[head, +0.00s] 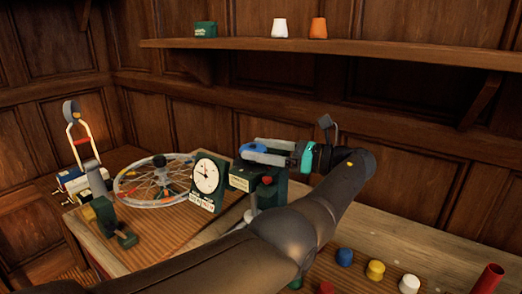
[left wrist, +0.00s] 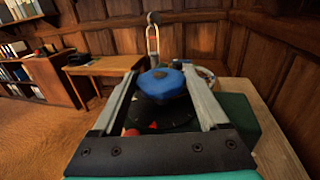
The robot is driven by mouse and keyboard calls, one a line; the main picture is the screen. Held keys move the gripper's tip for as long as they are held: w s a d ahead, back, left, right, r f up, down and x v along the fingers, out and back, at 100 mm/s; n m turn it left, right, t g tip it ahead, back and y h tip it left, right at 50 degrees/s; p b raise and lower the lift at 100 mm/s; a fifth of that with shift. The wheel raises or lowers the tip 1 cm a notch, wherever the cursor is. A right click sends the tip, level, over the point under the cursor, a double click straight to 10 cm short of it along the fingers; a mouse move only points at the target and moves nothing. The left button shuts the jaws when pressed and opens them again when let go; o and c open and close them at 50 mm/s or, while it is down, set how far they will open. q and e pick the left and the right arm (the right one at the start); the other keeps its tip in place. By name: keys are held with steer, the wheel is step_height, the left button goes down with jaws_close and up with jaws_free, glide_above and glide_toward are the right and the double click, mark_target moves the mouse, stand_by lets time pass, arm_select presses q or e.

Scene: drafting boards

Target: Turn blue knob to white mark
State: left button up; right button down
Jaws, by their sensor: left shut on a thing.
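My left gripper (head: 249,153) is above a dark green box (head: 240,178) with a pale label, on the wooden bench. It is shut on the blue knob, which is partly hidden by the fingers in the head view. In the left wrist view the blue knob (left wrist: 163,83) sits between the two grey fingers, over a dark round base (left wrist: 160,115). A brown spot shows on top of the knob. A red part (head: 267,181) shows on the box front. My right gripper is not in view.
A white-faced dial gauge (head: 206,177) and a spoked wheel (head: 155,180) stand left of the box. Blue, yellow and white caps (head: 376,270) and a red tube (head: 487,279) stand at the front right. A wall shelf (head: 350,47) runs above.

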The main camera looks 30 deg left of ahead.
mark_target(260, 148)
arm_select(q)
steer(key=shift+s+f, duration=0.1)
steer(key=shift+f, duration=0.05)
steer(key=o, duration=1.2)
steer(key=shift+a, duration=0.1)
steer(key=shift+o, duration=0.2)
step_height(260, 148, up, 20)
steer(key=p, duration=0.3)
steer(key=shift+p, duration=0.3)
